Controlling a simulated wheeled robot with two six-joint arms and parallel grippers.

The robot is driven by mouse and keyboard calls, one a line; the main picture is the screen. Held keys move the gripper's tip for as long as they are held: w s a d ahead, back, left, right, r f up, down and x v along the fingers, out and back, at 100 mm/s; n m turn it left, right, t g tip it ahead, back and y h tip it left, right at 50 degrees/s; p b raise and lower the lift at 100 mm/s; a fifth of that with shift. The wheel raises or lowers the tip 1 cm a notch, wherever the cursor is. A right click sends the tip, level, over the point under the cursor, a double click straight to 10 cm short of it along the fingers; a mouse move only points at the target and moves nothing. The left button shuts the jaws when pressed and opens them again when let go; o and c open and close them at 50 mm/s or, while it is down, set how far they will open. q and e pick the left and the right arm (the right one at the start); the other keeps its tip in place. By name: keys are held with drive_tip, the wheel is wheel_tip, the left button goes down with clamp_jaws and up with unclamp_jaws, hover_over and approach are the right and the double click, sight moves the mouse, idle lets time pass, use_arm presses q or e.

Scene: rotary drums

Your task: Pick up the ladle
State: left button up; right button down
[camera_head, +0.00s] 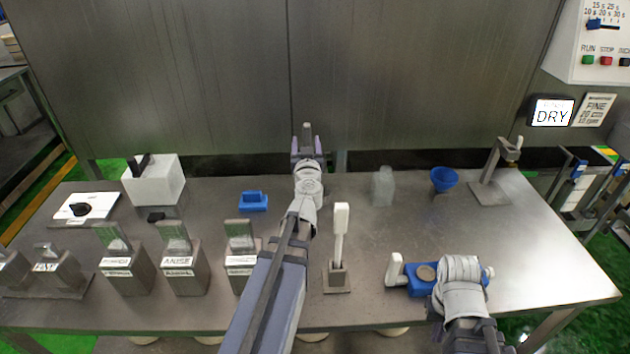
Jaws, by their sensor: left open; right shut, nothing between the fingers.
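An upright tool with a white handle (340,218) stands in a small metal holder (337,278) near the front middle of the table. It looks like the ladle, but its lower end is hidden in the holder, so I cannot be sure. My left gripper (307,136) is open and empty, reaching over the back of the table, beyond and left of the white handle. My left arm passes just left of the holder. My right wrist (460,278) is at the front right, overlapping a blue fixture (421,284) in the picture. The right fingers are hidden behind the wrist; that gripper is shut and empty.
A blue tray (253,203), a clear container (383,186), a blue cup (444,179) and a metal stand (490,188) are towards the back. Several labelled metal bins (184,274) line the front left. A white box (154,184) stands back left. The centre right is clear.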

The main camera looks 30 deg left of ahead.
use_arm(q)
drive_tip(key=x, duration=0.4)
drive_tip(key=shift+w+d, duration=0.1)
drive_tip(key=shift+w, duration=0.1)
drive_tip(key=shift+s, duration=0.1)
clamp_jaws()
idle(1.1)
